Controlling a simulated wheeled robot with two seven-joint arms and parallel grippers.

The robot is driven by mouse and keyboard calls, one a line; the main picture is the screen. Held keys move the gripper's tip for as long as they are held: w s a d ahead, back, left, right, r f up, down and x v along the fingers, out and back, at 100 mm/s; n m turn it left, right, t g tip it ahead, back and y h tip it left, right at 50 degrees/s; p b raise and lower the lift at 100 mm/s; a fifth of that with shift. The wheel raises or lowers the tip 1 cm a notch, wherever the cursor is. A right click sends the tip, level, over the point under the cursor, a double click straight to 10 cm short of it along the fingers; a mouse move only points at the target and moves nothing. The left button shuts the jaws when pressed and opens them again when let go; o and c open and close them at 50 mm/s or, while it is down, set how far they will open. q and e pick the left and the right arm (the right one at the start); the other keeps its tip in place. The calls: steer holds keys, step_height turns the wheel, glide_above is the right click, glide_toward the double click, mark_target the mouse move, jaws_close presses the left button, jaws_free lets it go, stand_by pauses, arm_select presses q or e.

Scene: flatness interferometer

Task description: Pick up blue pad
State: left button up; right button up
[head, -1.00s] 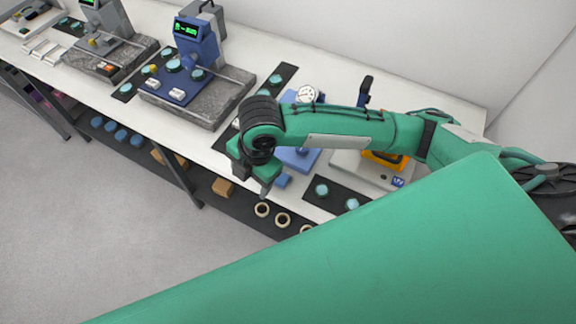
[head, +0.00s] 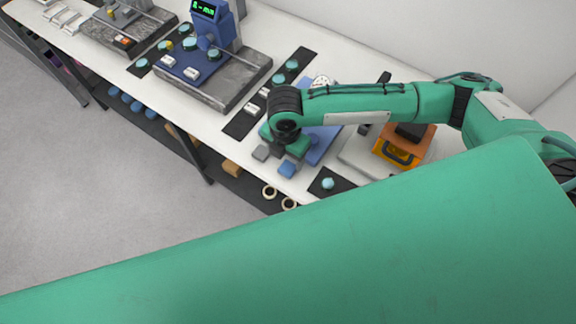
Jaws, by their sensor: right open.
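The blue pad (head: 287,170) is a small blue block on the white table's front edge, just below my right gripper in the head view. My right gripper (head: 273,158) points down over the table and is open. One grey finger shows to the left of the pad; the other is hard to make out close to it. I cannot tell whether the gripper touches the pad. My left gripper is not in view.
A blue plate (head: 322,146) lies behind the gripper. An orange device (head: 403,146) stands to the right on a pale base. Tan rings (head: 269,192) sit on the lower shelf.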

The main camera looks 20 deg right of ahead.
mark_target(288, 168)
steer(key=f, duration=0.1)
steer(key=f+p, duration=0.1)
steer(key=f, duration=0.1)
steer(key=f+p, duration=0.1)
steer(key=shift+s+d+f, duration=0.25)
steer(key=shift+s+f, duration=0.05)
steer(key=shift+f, duration=0.35)
steer(key=c, duration=1)
steer(key=shift+c, duration=0.2)
step_height(288, 168, up, 20)
steer(key=b, duration=0.3)
steer(key=shift+b, duration=0.4)
